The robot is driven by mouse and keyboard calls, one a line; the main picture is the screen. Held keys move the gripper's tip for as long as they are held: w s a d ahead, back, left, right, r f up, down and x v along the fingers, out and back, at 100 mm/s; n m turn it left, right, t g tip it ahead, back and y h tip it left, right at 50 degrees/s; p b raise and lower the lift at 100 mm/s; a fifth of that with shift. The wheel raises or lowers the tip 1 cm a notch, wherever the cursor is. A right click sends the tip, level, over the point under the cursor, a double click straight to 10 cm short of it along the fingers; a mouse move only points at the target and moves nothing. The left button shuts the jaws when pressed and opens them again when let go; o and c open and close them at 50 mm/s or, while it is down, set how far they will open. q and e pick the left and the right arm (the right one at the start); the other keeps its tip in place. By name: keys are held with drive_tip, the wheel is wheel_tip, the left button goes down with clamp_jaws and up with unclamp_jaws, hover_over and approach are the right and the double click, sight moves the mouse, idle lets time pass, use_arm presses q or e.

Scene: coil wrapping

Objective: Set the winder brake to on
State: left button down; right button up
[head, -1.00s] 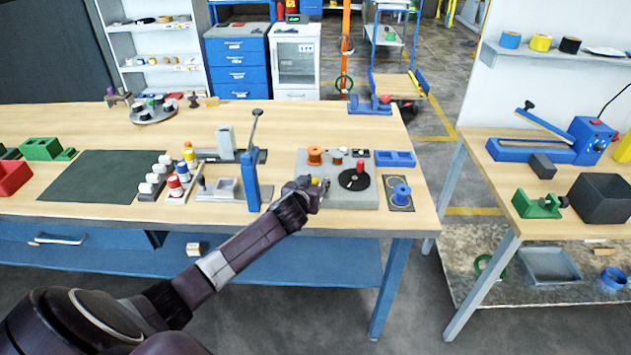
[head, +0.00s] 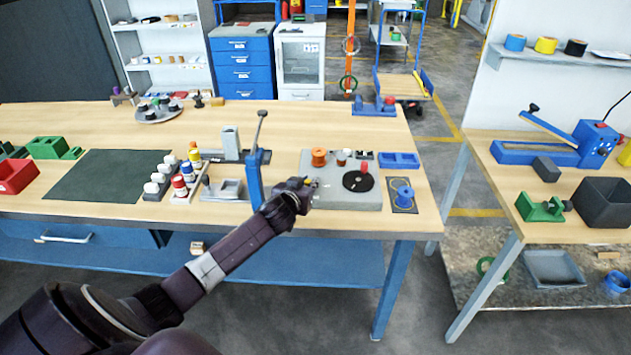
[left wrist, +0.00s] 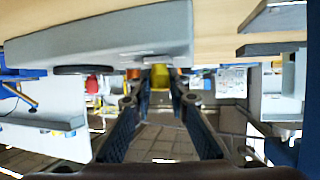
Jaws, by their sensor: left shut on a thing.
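The winder (head: 335,196) is a grey box near the front edge of the bench, with a black disc (head: 357,182) and a red knob (head: 365,167) on top. An orange spool (head: 319,157) stands at its back left. My left gripper (head: 308,187) is at the winder's left front side. In the left wrist view its fingertips (left wrist: 160,87) are closed about a small yellow part (left wrist: 160,75) beside the grey winder body (left wrist: 110,38), which I take to be the brake handle. In the head view the gripper mostly hides this part. My right gripper is out of view.
A blue upright lever press (head: 254,178) stands just left of my left gripper. A blue spool (head: 404,195) sits on a dark pad right of the winder, and a blue tray (head: 399,160) lies behind it. The green mat (head: 100,175) is clear.

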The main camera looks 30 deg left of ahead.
use_arm(q)
drive_tip(key=c, duration=2)
unclamp_jaws()
drive_tip(key=shift+s+a, duration=0.1)
drive_tip(key=shift+a, duration=0.1)
drive_tip(key=shift+o, duration=0.9)
drive_tip(key=shift+s+a, duration=0.1)
drive_tip(key=shift+s+d+r, duration=0.1)
drive_tip(key=shift+s+d, duration=0.1)
drive_tip(key=shift+d, duration=0.05)
drive_tip(key=v, duration=1.1)
drive_tip(key=shift+s, duration=0.2)
